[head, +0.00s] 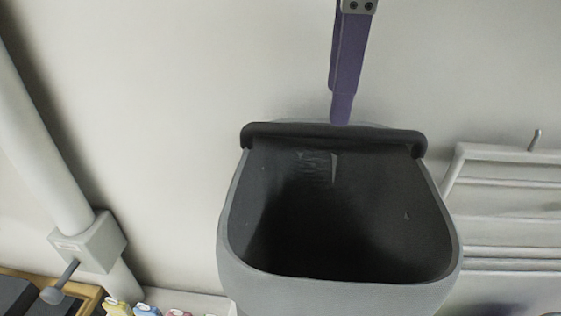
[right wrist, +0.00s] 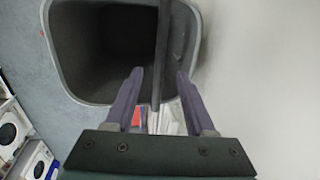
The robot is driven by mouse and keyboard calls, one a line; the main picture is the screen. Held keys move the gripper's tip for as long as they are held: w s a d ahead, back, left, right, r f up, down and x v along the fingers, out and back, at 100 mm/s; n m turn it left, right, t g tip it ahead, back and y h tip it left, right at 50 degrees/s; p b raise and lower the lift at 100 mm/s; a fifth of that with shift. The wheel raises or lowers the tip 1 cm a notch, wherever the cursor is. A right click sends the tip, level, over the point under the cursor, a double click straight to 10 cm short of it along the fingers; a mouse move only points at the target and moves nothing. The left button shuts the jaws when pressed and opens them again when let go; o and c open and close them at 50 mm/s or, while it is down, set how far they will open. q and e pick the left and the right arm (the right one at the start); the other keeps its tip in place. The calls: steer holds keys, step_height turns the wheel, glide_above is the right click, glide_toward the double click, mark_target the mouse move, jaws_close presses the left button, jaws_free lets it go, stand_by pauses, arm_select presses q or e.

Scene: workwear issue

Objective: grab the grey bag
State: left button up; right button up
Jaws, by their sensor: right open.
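The grey bag (head: 340,290) stands open at the top, in the lower middle of the head view, with a dark hollow inside. A black handle bar (head: 330,131) runs along its far rim. My right gripper (head: 341,121) comes down from above, its purple fingertips at the bar. In the right wrist view the bag (right wrist: 75,90) lies beyond the fingers. There my right gripper (right wrist: 159,73) is open, and the dark bar (right wrist: 162,50) runs between its two fingers. I cannot tell whether either finger touches it. My left gripper is not in view.
A pale wall stands behind the bag. A white rack (head: 510,265) is close on the right. A pale pipe with a box (head: 88,243) is at the left. Small coloured items (head: 146,309) sit at the lower left, beside a wooden-edged tray (head: 92,298).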

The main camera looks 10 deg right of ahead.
mark_target(336, 129)
steer(key=f, duration=0.1)
steer(key=f+b, duration=0.1)
steer(key=f, duration=0.1)
steer(key=f+b, duration=0.1)
steer(key=shift+w+d+f, duration=0.2)
steer(key=shift+w+f, duration=0.05)
steer(key=shift+w, duration=0.05)
steer(key=f, duration=0.1)
steer(key=f+b, duration=0.1)
steer(key=f, duration=0.1)
steer(key=w+d+f, duration=0.1)
steer(key=f, duration=0.1)
steer(key=shift+f+b, duration=0.3)
steer(key=shift+b, duration=0.5)
steer(key=shift+c, duration=0.3)
steer(key=c, duration=0.7)
jaws_close()
stand_by(0.4)
